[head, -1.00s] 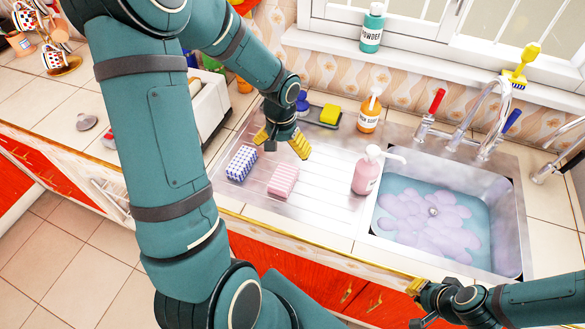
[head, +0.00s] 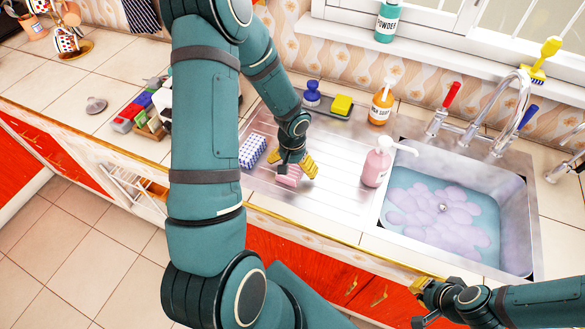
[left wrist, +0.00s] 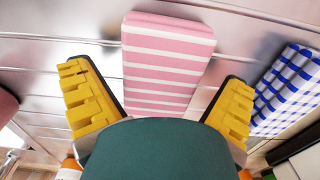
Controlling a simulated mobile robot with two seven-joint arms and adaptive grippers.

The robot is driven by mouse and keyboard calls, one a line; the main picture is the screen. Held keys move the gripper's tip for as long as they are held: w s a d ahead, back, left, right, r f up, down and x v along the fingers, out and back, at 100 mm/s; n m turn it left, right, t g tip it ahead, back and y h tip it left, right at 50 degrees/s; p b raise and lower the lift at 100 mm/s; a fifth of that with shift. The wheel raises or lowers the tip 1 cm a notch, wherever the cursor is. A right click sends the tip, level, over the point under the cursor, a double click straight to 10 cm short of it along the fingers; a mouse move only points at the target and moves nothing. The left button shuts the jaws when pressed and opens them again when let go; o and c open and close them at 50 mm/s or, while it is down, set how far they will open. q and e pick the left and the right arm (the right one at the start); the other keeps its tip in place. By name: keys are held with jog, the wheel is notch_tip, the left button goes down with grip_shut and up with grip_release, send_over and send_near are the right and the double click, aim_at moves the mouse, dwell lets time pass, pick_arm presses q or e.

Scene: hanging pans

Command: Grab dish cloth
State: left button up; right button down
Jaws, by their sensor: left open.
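Two folded dish cloths lie on the steel drainboard. One is pink and white striped (head: 286,180), the other is blue and white checked (head: 252,151). My left gripper (head: 292,164) is open, right above the pink cloth and partly covering it in the head view. In the left wrist view the pink cloth (left wrist: 165,65) lies between and beyond the two yellow fingers, and the fingers do not close on it. The checked cloth (left wrist: 288,90) is off to the right there. My right gripper (head: 424,294) is at the counter's front, away from the cloths; its jaws are unclear.
A pink pump bottle (head: 375,165) stands right of the cloths, beside the water-filled sink (head: 520,225). An orange soap bottle (head: 381,104), a yellow sponge (head: 342,104) and a blue-topped brush (head: 312,92) stand behind. The drainboard between cloths and pump bottle is clear.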

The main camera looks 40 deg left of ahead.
pick_arm(q)
jog(key=shift+f, duration=0.2)
jog(key=c, duration=1.1)
jog(key=shift+o, duration=0.2)
jog(key=shift+r, duration=0.1)
